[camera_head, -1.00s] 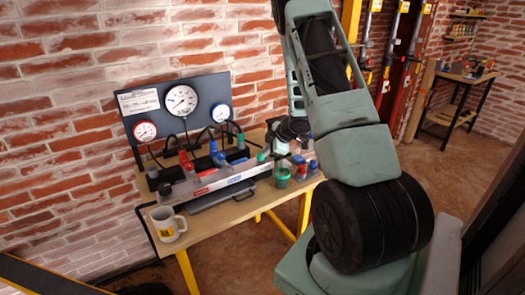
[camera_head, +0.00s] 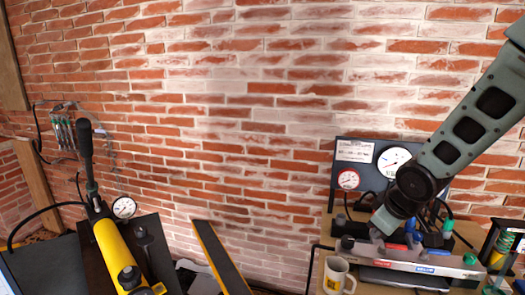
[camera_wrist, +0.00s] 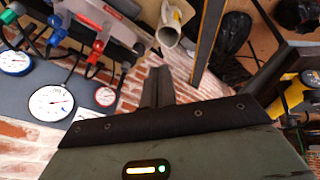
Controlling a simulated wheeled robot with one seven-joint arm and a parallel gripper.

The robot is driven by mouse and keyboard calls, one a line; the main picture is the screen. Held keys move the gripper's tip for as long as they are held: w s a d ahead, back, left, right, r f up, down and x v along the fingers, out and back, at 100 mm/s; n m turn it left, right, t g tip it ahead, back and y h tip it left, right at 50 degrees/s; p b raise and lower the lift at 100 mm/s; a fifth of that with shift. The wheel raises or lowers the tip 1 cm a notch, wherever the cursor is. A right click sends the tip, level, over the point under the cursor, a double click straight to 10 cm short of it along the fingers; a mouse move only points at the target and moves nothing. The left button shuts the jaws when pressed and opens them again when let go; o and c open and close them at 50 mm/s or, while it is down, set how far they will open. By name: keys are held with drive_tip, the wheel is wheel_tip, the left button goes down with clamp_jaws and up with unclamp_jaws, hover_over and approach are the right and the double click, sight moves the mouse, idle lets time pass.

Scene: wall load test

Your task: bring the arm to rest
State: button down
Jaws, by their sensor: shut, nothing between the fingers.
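My arm (camera_head: 468,125) enters from the right edge of the head view and reaches down and left. Its end, my gripper (camera_head: 380,224), is in front of the gauge board (camera_head: 355,163), above the bench with the valve block; its fingers are small and partly hidden there. In the wrist view my gripper (camera_wrist: 158,76) shows its dark fingers together, with nothing between them. The gauge board also shows at the left of the wrist view (camera_wrist: 22,100), with red, blue and green valve handles near it.
A white mug (camera_head: 336,276) stands on the bench, left of the grey valve block (camera_head: 411,260). A yellow cylinder (camera_head: 121,250) with a black lever and a gauge is at the lower left. A dark, yellow-edged beam (camera_head: 222,258) leans near the brick wall. The wall's middle is clear.

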drive_tip(key=s+a+r+g, duration=0.1)
drive_tip(key=s+a, duration=0.4)
drive_tip(key=s, duration=0.3)
drive_tip(key=s+a+r+g, duration=0.1)
drive_tip(key=s+a+g, duration=0.1)
drive_tip(key=s+a, duration=0.4)
drive_tip(key=s+a+r+n+g, duration=0.1)
drive_tip(key=s+a, duration=0.5)
drive_tip(key=s, duration=0.6)
drive_tip(key=shift+s+r+g+y, duration=0.25)
drive_tip(key=shift+r+g+y, duration=0.05)
drive_tip(key=shift+r+g, duration=0.3)
drive_tip(key=shift+w, duration=0.1)
